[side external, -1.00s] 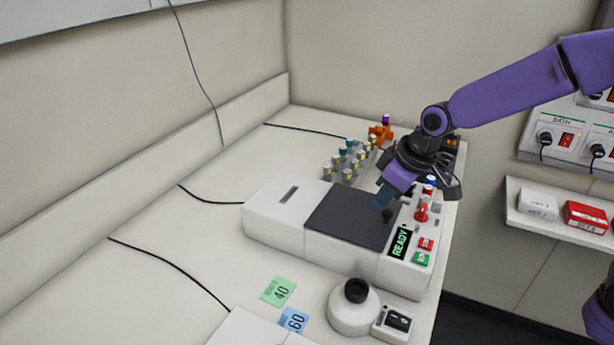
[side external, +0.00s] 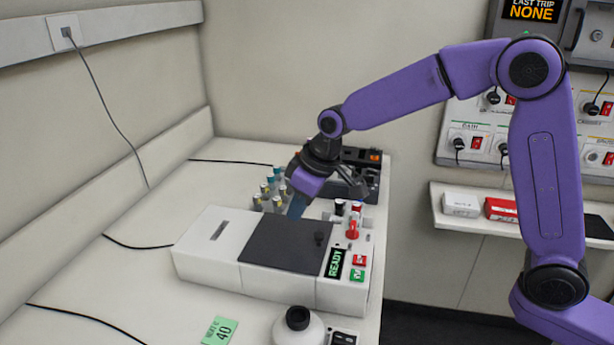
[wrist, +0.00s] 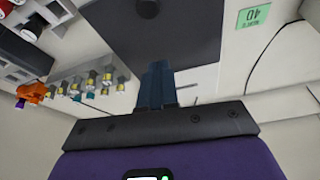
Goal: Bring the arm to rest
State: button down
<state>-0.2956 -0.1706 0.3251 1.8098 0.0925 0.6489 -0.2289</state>
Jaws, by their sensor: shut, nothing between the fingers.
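My gripper (side external: 296,211) is shut and empty, pointing down over the back part of the dark lid of a white shaker unit (side external: 207,250). In the wrist view its blue fingers (wrist: 157,76) are together, with the dark lid (wrist: 185,30) beyond them. The lid is closed, and its black knob (side external: 319,238) stands to the right of the fingertips in the side view, apart from them. The unit's display (side external: 335,263) reads READY. My arm is bent, reaching in from the right. The exact gap between fingertips and lid is hard to tell.
A rack of capped vials (side external: 268,196) stands just behind the unit, close to my gripper. A white round vessel (side external: 298,327) and green card (side external: 219,331) are in front. A wall shelf (side external: 460,222) is at the right.

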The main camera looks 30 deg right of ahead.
jog(key=v, duration=0.8)
jog(key=s+d+f+n+g, duration=0.1)
jog(key=s+d, duration=0.4)
jog(key=s, duration=0.5)
jog(key=s+d+f+n+g+h, duration=0.1)
jog(key=s+d+f, duration=0.3)
jog(key=s, duration=0.7)
jog(key=s+d+f+n+g+h, duration=0.1)
jog(key=s+d+f+n, duration=0.2)
jog(key=s+d, duration=0.5)
jog(key=s, duration=0.3)
jog(key=shift+f, duration=0.25)
jog(key=shift+d, duration=0.15)
